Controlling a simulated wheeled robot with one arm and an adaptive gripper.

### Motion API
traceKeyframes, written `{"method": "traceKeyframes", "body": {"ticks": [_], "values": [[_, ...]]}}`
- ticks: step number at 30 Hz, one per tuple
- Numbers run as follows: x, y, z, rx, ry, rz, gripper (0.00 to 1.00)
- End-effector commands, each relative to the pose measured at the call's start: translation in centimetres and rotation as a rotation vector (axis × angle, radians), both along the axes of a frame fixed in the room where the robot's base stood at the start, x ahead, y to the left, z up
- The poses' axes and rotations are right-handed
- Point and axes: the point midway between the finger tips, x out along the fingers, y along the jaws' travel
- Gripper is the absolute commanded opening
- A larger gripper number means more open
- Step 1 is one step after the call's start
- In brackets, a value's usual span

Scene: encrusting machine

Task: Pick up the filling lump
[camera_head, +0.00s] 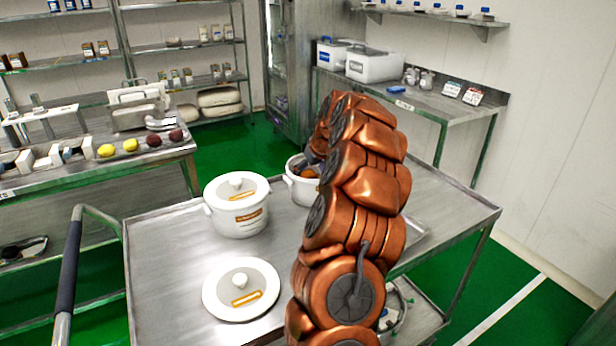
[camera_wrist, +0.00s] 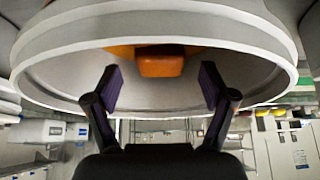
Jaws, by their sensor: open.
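An orange filling lump (camera_wrist: 160,64) shows in the wrist view inside a white open pot (camera_wrist: 285,85), with more orange filling just behind it. My gripper (camera_wrist: 161,86) is open, its two dark fingers reaching over the pot's rim on either side of the lump, with nothing between them. I cannot tell whether either finger touches the lump. In the head view the open pot (camera_head: 299,190) stands on the steel table, and brownish-orange filling (camera_head: 309,172) shows in it. My copper arm hides the pot's right side and most of my gripper there.
A lidded white pot (camera_head: 238,215) stands left of the open one, and a loose lid (camera_head: 240,289) lies in front on the steel table (camera_head: 165,275). A counter with fruit (camera_head: 130,145) is at the left. White bins (camera_head: 372,66) stand on the back bench.

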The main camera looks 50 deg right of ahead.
Motion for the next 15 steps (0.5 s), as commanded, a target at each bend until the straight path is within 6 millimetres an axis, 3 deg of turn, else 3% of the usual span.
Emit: {"method": "traceKeyframes", "body": {"ticks": [5,12,15], "values": [[0.9,-0.2,-1.7,0.002,0.005,0.001,0.83],[1.0,-0.3,-1.8,0.0,0.002,0.001,0.83],[1.0,-0.3,-1.8,0.0,0.002,0.001,0.74]]}}
